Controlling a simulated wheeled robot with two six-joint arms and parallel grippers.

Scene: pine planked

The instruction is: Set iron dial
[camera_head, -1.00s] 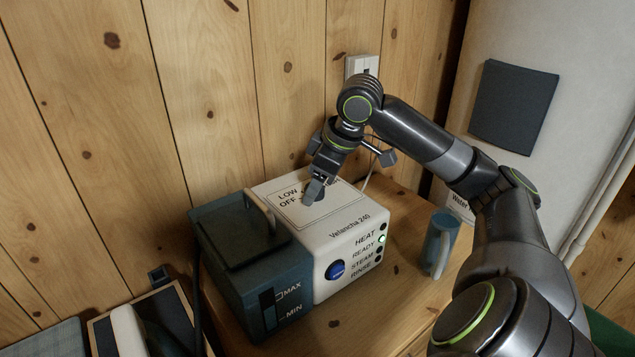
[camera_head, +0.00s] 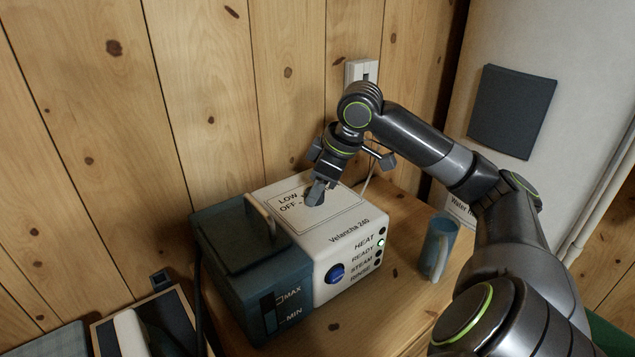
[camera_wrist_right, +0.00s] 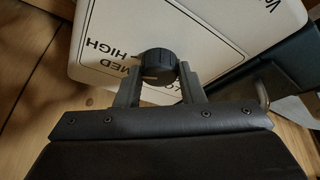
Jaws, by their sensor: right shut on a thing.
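The iron station (camera_head: 335,245) is a white box with a dark teal water tank (camera_head: 250,280) on its left side, standing on a wooden cabinet top. Its top panel carries the dial and the printed words LOW and OFF. In the right wrist view the dark round dial (camera_wrist_right: 159,63) sits between my two fingers, beside the words MED and HIGH. My right gripper (camera_head: 315,193) comes down onto the panel and is shut on the dial; it also shows in the right wrist view (camera_wrist_right: 160,82). The fingers largely hide the dial in the head view. My left gripper is out of view.
A wall socket (camera_head: 361,70) and plank wall lie behind. An iron (camera_head: 130,332) rests at the lower left.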

